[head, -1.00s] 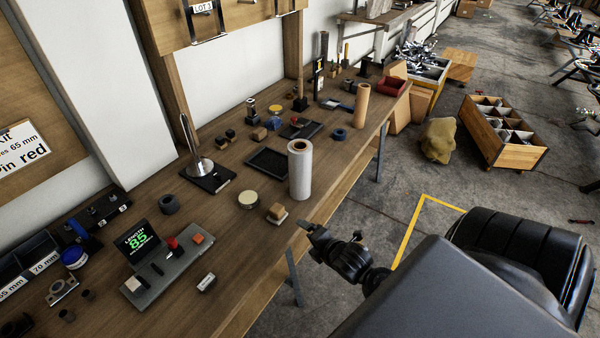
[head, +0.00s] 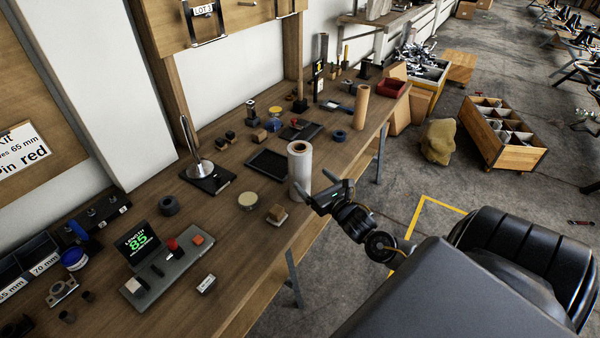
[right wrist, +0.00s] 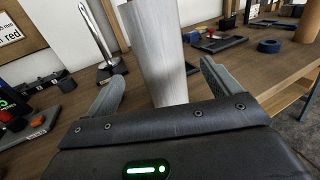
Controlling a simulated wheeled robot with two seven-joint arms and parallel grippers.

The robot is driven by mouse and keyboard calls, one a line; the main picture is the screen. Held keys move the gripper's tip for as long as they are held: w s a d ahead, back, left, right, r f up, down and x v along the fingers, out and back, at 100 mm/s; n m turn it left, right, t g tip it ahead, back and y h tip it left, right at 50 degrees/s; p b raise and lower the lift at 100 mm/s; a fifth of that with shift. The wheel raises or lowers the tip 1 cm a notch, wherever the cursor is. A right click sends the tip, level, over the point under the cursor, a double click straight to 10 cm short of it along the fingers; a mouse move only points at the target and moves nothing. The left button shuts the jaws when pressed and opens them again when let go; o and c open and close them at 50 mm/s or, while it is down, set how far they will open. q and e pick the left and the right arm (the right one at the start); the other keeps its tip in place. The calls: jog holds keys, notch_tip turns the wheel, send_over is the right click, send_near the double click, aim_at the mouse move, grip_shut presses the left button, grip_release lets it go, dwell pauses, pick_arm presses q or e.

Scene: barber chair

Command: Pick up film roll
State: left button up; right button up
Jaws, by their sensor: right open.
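The film roll (head: 299,162) is a pale, whitish cylinder standing upright on the wooden bench near its front edge. In the right wrist view the film roll (right wrist: 158,45) rises straight ahead, between and beyond the two fingers. My right gripper (head: 316,184) is open and empty, at the right side of the roll's lower part. In the right wrist view the right gripper (right wrist: 162,76) has a finger on each side of the roll; I cannot tell whether either touches. The roll's lower end is partly hidden by the gripper. My left gripper is not in view.
A small wooden block (head: 277,213) and a round tin (head: 248,199) stand left of the roll. A dark tray (head: 268,163) lies behind it. A brown roll (head: 361,106) stands farther along the bench (head: 225,270).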

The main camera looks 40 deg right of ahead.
aim_at(306, 174)
jog(key=w, duration=0.4)
jog(key=shift+w+d+p, duration=0.25)
jog(key=shift+w+p, duration=0.1)
jog(key=shift+w+d+r+p, duration=0.1)
jog(key=shift+w+r+p, duration=0.05)
jog(key=shift+w+p, duration=0.2)
jog(key=w, duration=0.3)
jog(key=w+p, duration=0.1)
jog(key=shift+w+d+f, duration=0.15)
jog(key=shift+w+f, duration=0.05)
jog(key=shift+f, duration=0.1)
jog(key=shift+r, duration=0.1)
jog(key=c, duration=1.5)
